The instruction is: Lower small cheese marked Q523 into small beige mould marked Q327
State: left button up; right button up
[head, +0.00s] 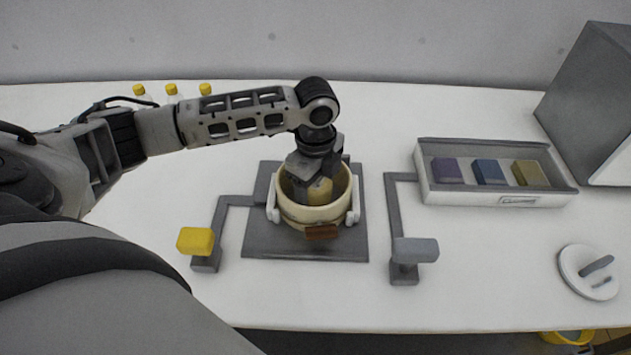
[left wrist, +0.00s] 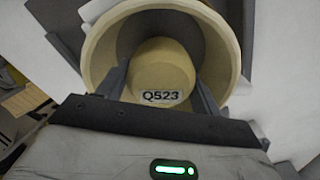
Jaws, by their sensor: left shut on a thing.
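The small cheese marked Q523 (left wrist: 160,72) is pale yellow and round, with its label facing the left wrist camera. My left gripper (head: 317,178) is shut on it, a finger on each side, pointing down into the mould. The beige mould (head: 298,212) is a round tub with white side handles and a brown tag on its front; its rim also shows around the cheese in the left wrist view (left wrist: 228,60). The tag's writing is too small to read. The cheese is within the mould's opening; I cannot tell whether it touches the bottom. My right gripper is not in view.
The mould stands on a dark grey plate (head: 262,242). A yellow block (head: 195,241) and a grey block (head: 415,250) stand on brackets either side. A tray (head: 440,194) with coloured blocks is at right, near a white round lid (head: 572,270). Yellow-capped bottles (head: 205,89) stand behind my arm.

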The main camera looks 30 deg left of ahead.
pick_arm(q)
jog(key=shift+f, duration=0.75)
dwell(0.3)
jog(key=o, duration=1.2)
jog(key=shift+o, duration=0.2)
notch_tip(320, 180, up, 16)
